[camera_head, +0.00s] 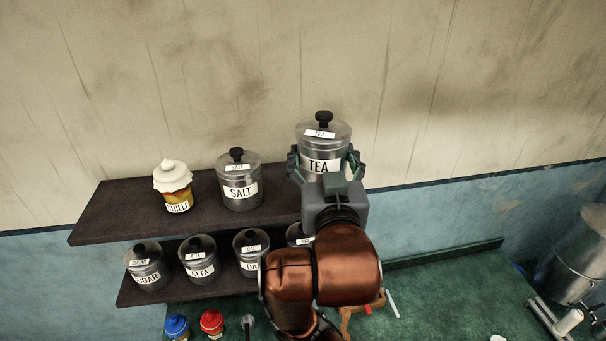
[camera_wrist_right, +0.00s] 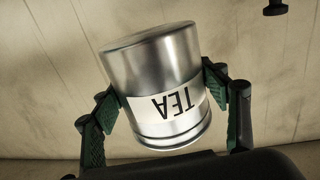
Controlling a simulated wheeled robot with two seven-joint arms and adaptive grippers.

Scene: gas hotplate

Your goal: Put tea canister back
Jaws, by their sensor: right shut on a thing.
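The tea canister (camera_head: 322,150) is a silver metal tin with a black knob and a white TEA label. My right gripper (camera_head: 327,165) is shut on its sides and holds it at the right end of the upper shelf (camera_head: 130,205). In the right wrist view the canister (camera_wrist_right: 155,75) is upside down in the picture, between the green finger pads of my right gripper (camera_wrist_right: 160,98). My arm hides the shelf under the canister, so I cannot tell whether its base touches the shelf. My left gripper is not in view.
The salt canister (camera_head: 239,182) stands left of the tea canister, with a gap between. A chilli jar (camera_head: 174,187) is further left. Several canisters, including sugar (camera_head: 147,270), stand on the lower shelf. The wall is behind; a green counter (camera_head: 450,300) lies below.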

